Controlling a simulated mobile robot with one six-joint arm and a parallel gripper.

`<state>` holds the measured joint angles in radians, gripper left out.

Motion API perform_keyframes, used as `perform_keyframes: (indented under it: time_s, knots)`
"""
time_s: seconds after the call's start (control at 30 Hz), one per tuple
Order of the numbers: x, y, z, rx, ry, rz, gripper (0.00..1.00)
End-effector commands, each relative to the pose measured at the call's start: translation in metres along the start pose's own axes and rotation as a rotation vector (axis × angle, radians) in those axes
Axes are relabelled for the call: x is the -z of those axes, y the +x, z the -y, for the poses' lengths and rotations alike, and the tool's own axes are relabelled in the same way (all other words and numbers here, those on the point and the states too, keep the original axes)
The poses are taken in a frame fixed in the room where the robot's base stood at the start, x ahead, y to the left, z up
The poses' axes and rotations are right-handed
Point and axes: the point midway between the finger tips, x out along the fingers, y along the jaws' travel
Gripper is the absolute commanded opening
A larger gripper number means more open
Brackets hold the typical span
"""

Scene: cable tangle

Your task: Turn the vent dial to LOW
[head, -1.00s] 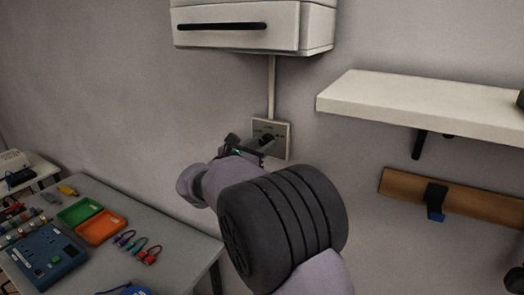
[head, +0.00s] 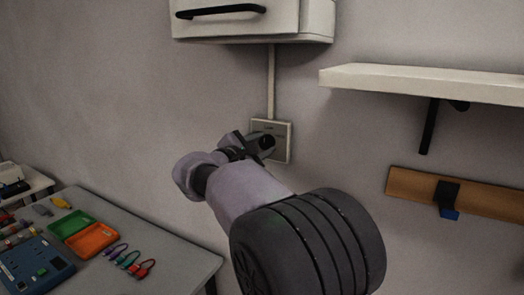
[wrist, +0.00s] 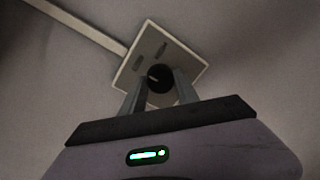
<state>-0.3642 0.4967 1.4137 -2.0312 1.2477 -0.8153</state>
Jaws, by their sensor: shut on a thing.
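The vent dial (wrist: 158,77) is a round black knob with a pale pointer mark, on a pale square wall plate (wrist: 180,48). In the head view the plate (head: 284,150) hangs below the vent unit, with the dial (head: 267,142) partly hidden by my gripper. My gripper (head: 257,146) reaches the plate from the lower left. In the wrist view its two fingers (wrist: 159,88) stand on either side of the dial, shut on it. The plate's dark label marks are too small to read, so I cannot tell the setting.
A white vent unit (head: 250,22) with a black handle is above, joined to the plate by a conduit (head: 271,85). A white shelf (head: 430,82) and a wooden rail (head: 410,184) are on the right. A cluttered grey table (head: 180,240) stands at lower left.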

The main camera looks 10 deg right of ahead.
Motion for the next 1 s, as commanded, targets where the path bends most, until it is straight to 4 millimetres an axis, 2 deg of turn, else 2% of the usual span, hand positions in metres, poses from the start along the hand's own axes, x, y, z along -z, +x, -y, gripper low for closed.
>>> perform_keyframes:
  time_s: [0.6,0.63,0.7,0.73,1.0]
  knots:
    - [0.0003,0.0000,0.0008,0.001,0.036,-0.003,0.00]
    - [0.0003,0.0000,0.0008,0.001,0.035,-0.003,0.41]
    - [0.0003,0.0000,0.0007,0.001,0.035,-0.003,0.54]
    - [0.0003,0.0000,0.0006,0.001,0.035,-0.003,0.58]
    - [0.0000,-0.0001,0.0003,0.000,0.035,-0.003,0.58]
